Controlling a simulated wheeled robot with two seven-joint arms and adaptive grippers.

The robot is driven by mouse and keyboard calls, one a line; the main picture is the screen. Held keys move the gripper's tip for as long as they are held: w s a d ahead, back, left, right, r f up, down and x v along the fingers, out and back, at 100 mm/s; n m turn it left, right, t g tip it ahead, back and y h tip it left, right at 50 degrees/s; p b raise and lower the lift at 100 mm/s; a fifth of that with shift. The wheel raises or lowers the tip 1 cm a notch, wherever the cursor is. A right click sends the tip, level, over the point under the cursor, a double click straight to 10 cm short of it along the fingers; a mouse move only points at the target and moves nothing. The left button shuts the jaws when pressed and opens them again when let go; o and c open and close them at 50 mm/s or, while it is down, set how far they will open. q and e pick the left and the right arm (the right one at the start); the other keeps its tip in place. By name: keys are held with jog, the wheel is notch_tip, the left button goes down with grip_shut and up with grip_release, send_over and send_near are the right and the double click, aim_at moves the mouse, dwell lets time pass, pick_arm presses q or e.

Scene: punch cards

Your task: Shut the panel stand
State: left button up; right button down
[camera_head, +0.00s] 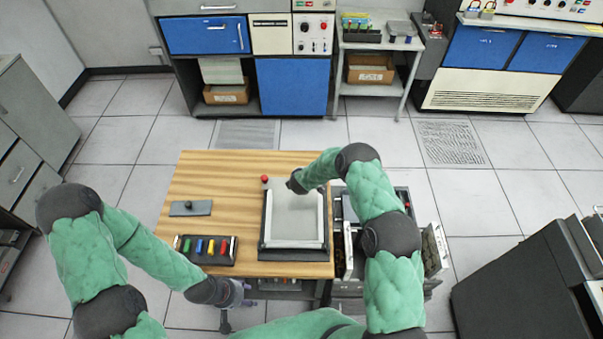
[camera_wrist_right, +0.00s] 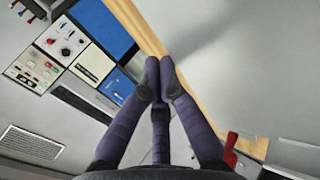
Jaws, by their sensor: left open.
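The panel stand (camera_head: 261,246) sits on the right part of the wooden table. It has a dark base and a light grey panel (camera_head: 292,222) with a pale rim; I cannot tell how far the panel is tilted. My left gripper (camera_head: 243,293) is open and empty, low by the table's near edge, away from the stand.
The wooden table (camera_head: 232,170) also bears a grey plate (camera_head: 190,208) and a dark tray (camera_head: 222,258) with several coloured pieces. A red knob (camera_head: 264,178) stands by the panel's far left corner. An open drawer unit (camera_head: 348,254) adjoins the table's right side.

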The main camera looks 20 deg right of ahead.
pick_arm(q)
jog(key=shift+f+b, duration=1.35)
jog(key=shift+f, duration=0.4)
pick_arm(e)
jog(key=shift+w+d+f, duration=0.1)
jog(key=shift+w+f, duration=0.05)
jog(key=shift+f, duration=1.2)
jog(key=shift+w+f, duration=0.1)
jog(key=shift+f, duration=1.2)
jog(key=shift+r+p, duration=0.35)
jog(key=shift+r, duration=0.1)
jog(key=r+p, duration=0.1)
jog(key=r, duration=0.1)
jog(key=r+p, duration=0.2)
jog(key=shift+w+r, duration=0.2)
jog(key=shift+r, duration=0.15)
pick_arm(q)
jog(key=r, duration=0.1)
jog(key=w+a+r, duration=0.1)
jog(key=r, duration=0.2)
jog(key=shift+w+a, duration=0.2)
pick_arm(e)
notch_tip(320, 180, up, 8)
jog(key=shift+s+r, duration=0.2)
